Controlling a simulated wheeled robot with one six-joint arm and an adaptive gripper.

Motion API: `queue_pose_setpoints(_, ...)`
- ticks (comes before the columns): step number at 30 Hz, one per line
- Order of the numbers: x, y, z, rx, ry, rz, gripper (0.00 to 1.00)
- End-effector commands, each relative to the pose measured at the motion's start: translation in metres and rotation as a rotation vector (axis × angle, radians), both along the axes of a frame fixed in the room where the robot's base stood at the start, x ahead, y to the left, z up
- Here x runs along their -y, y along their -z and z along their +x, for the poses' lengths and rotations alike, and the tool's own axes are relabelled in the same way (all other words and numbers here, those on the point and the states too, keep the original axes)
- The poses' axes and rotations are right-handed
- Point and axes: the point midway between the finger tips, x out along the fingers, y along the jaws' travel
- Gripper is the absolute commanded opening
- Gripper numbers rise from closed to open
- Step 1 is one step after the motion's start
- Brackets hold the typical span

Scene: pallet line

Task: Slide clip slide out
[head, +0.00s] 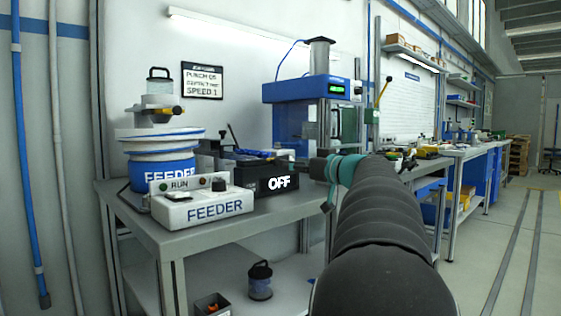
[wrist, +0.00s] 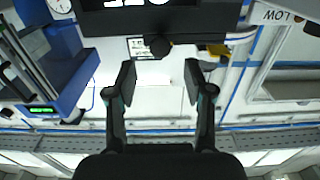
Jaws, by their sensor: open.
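A yellow-and-black slide piece (head: 167,111) crosses the neck under the hopper on top of the feeder (head: 160,165); I cannot tell for sure that it is the clip slide. A yellow-and-black part (wrist: 218,49) also shows in the wrist view, beyond my gripper and to its right. My gripper (wrist: 158,82) is open, its two fingers apart with nothing between them. A black box (head: 281,180) with an OFF display stands right of the feeder; a dark box with white lettering (wrist: 160,18) shows at the top of the wrist view.
A white FEEDER control box (head: 203,210) sits at the front of the grey bench (head: 225,232). A blue press (head: 300,89) stands behind, right of the feeder. A black canister (head: 260,280) and a small bin (head: 212,303) are on the lower shelf. The aisle at right is clear.

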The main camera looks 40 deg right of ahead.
Motion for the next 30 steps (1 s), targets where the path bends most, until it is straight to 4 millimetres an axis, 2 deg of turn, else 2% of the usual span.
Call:
queue_pose_setpoints(3, -0.002, -0.001, 0.022, -0.001, -0.003, 0.001, 0.52)
queue_pose_setpoints(9, -0.004, -0.001, 0.047, 0.0, -0.003, 0.0, 0.52)
queue_pose_setpoints(15, -0.005, 0.0, 0.055, 0.0, 0.0, 0.0, 0.52)
queue_pose_setpoints(22, -0.005, 0.0, 0.056, 0.0, 0.0, 0.0, 0.52)
queue_pose_setpoints(23, -0.005, 0.0, 0.056, 0.0, 0.0, 0.0, 0.5)
queue_pose_setpoints(29, -0.005, 0.0, 0.055, 0.0, 0.0, 0.0, 0.0)
queue_pose_setpoints(30, -0.005, 0.0, 0.055, 0.0, 0.0, 0.0, 0.0)
